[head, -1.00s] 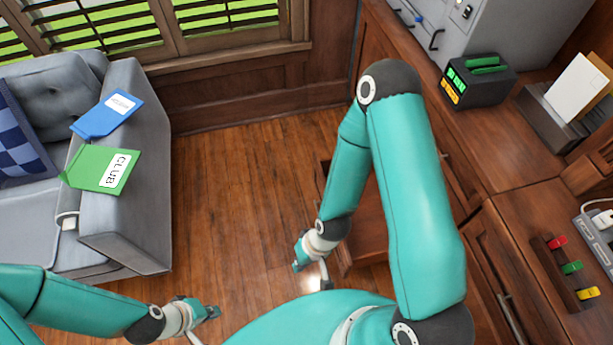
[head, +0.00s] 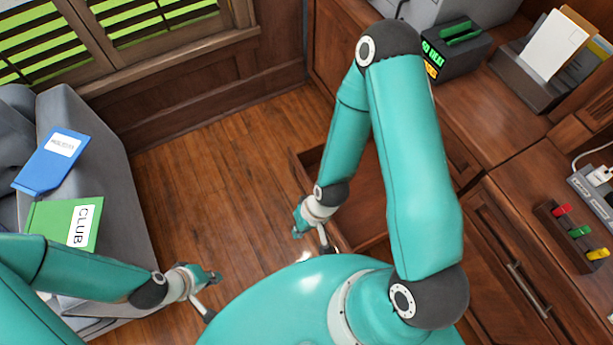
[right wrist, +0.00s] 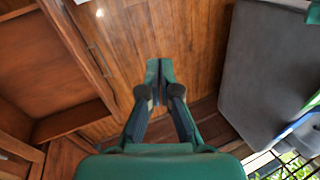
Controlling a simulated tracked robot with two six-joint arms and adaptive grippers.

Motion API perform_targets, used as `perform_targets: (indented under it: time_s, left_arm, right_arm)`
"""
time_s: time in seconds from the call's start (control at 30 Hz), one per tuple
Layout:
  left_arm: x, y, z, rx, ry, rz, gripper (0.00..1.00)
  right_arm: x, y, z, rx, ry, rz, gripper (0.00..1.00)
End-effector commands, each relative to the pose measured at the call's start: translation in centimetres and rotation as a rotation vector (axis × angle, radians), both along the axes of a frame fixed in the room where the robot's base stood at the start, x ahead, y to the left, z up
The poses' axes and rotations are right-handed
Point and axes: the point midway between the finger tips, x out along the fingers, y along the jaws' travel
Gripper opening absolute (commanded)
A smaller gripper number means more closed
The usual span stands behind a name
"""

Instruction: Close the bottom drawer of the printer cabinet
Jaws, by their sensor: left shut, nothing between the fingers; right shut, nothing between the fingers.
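The printer cabinet (head: 497,148) is dark wood at the right in the head view. Its low drawer (head: 307,158) stands open over the floor, partly hidden behind my right arm. In the right wrist view the open drawer (right wrist: 104,92) shows at the left, its inside empty where visible. My right gripper (head: 299,222) is shut and empty, beside the drawer's front in the head view. In the right wrist view its fingertips (right wrist: 159,72) are together over bare floor, apart from the drawer. My left gripper (head: 212,279) is shut and empty over the floor, left of the drawer.
A grey sofa (head: 112,185) with a blue folder (head: 50,160) and a green folder (head: 62,222) stands at the left. The wood floor (head: 215,170) between sofa and drawer is clear. A black device (head: 455,50) and a paper holder (head: 525,75) sit on the cabinet top.

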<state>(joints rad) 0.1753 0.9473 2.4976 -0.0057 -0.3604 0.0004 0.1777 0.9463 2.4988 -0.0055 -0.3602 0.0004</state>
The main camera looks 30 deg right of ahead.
Motion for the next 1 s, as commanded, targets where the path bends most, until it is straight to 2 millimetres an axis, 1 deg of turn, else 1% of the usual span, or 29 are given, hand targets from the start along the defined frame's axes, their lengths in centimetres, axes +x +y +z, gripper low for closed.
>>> perform_targets:
  time_s: [0.4, 0.47, 0.53, 0.57, 0.6, 0.67, 0.77, 0.8, 0.87, 0.9, 0.97, 1.0]
  left_arm:
    - [-0.1, 0.0, -0.1, 0.0, 0.002, 0.002, 0.0]
    - [-0.1, 0.0, -0.5, 0.0, 0.002, 0.002, 0.0]
    - [-0.1, 0.0, -1.3, 0.0, 0.001, 0.001, 0.0]
    - [-0.1, 0.0, -1.7, 0.0, 0.001, 0.001, 0.0]
    - [-0.1, 0.0, -2.5, 0.0, 0.001, 0.001, 0.0]
    - [-0.1, 0.0, -3.8, 0.0, 0.001, 0.001, 0.0]
    - [-0.1, 0.0, -6.7, 0.0, 0.001, 0.001, 0.0]
    - [-0.1, 0.0, -7.9, 0.0, 0.001, 0.001, 0.0]
    - [-0.1, 0.0, -9.9, 0.0, 0.002, 0.002, 0.0]
    - [-0.1, 0.0, -11.2, 0.0, 0.002, 0.002, 0.0]
    - [-0.1, 0.0, -13.0, 0.0, 0.002, 0.002, 0.0]
    - [-0.1, 0.0, -14.3, 0.0, 0.002, 0.002, 0.0]
  right_arm:
    - [0.0, 0.1, -0.1, 0.001, -0.001, 0.005, 0.0]
    - [0.2, 0.2, -0.5, 0.002, -0.004, 0.019, 0.0]
    - [0.6, 0.4, -1.3, 0.007, -0.009, 0.054, 0.0]
    - [0.9, 0.6, -1.8, 0.01, -0.014, 0.076, 0.0]
    - [1.4, 0.1, -2.7, 0.014, -0.02, 0.115, 0.0]
    - [2.1, 0.4, -4.1, 0.02, -0.031, 0.188, 0.0]
    - [3.8, 1.0, -7.1, 0.023, -0.054, 0.354, 0.0]
    - [4.5, 1.2, -8.4, 0.02, -0.064, 0.432, 0.0]
    - [5.7, 1.3, -10.3, 0.008, -0.078, 0.558, 0.0]
    - [6.6, 1.3, -11.6, -0.001, -0.086, 0.645, 0.0]
    - [7.9, 1.1, -13.4, -0.025, -0.096, 0.774, 0.0]
    - [8.9, 0.9, -14.5, -0.046, -0.1, 0.858, 0.0]
